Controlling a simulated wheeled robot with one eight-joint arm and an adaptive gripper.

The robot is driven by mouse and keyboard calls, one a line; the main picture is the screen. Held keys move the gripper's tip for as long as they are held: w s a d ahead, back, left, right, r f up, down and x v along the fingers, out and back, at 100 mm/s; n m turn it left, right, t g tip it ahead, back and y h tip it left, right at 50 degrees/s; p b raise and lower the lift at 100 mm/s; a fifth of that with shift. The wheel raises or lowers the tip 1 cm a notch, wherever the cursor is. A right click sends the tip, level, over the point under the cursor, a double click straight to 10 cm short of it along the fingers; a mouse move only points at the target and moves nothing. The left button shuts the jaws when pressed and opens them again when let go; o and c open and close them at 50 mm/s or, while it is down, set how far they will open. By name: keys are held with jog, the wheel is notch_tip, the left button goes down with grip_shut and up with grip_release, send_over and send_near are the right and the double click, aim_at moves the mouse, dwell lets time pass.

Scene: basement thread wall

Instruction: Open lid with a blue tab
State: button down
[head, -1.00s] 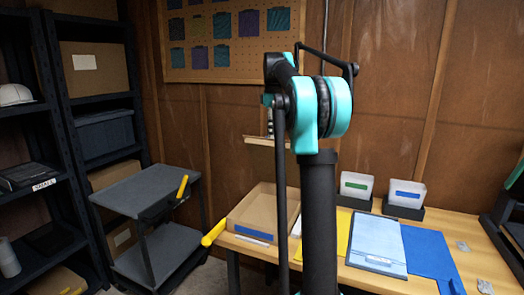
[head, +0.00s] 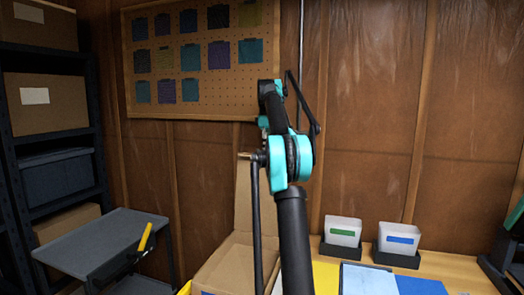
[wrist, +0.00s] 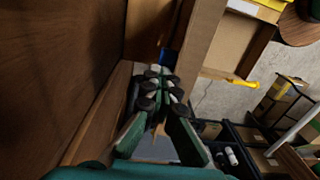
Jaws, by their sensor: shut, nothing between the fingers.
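The cardboard box (head: 213,272) stands at the left end of the bench. Its lid (head: 243,208) stands upright at the back, and the inside of the box shows. In the wrist view, a cardboard panel that looks like the lid (wrist: 200,38) runs beside my gripper (wrist: 159,78). A small dark-blue patch, likely the blue tab (wrist: 167,57), shows just beyond the fingertips. My gripper is shut with nothing between its fingers, close to the panel; I cannot tell whether they touch. In the head view my arm hides most of the gripper.
Two bins with a green label (head: 342,232) and a blue label (head: 398,239) stand right of the box. A grey cart (head: 100,240) is at left. The wooden wall (wrist: 90,40) is close beside my gripper. A pegboard (head: 195,60) hangs above.

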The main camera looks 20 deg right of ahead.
jog(key=shift+g, duration=0.5)
jog(key=f, duration=0.1)
jog(key=w+d+f, duration=0.2)
jog(key=shift+w+f, duration=0.1)
jog(key=shift+f, duration=0.05)
jog(key=shift+a, duration=0.1)
jog(key=c, duration=1.7)
grip_release()
jog(key=shift+o, duration=0.5)
jog(key=shift+w+f, duration=0.1)
jog(key=shift+f, duration=0.2)
jog(key=shift+o, duration=1.2)
jog(key=shift+w+d+f+y, duration=0.35)
jog(key=shift+d+f, duration=0.1)
jog(key=shift+d, duration=0.2)
jog(key=shift+s+a+r, duration=0.15)
jog(key=shift+s+r, duration=0.15)
jog(key=shift+c, duration=1.2)
jog(key=shift+w+a, duration=0.35)
jog(key=shift+a, duration=0.05)
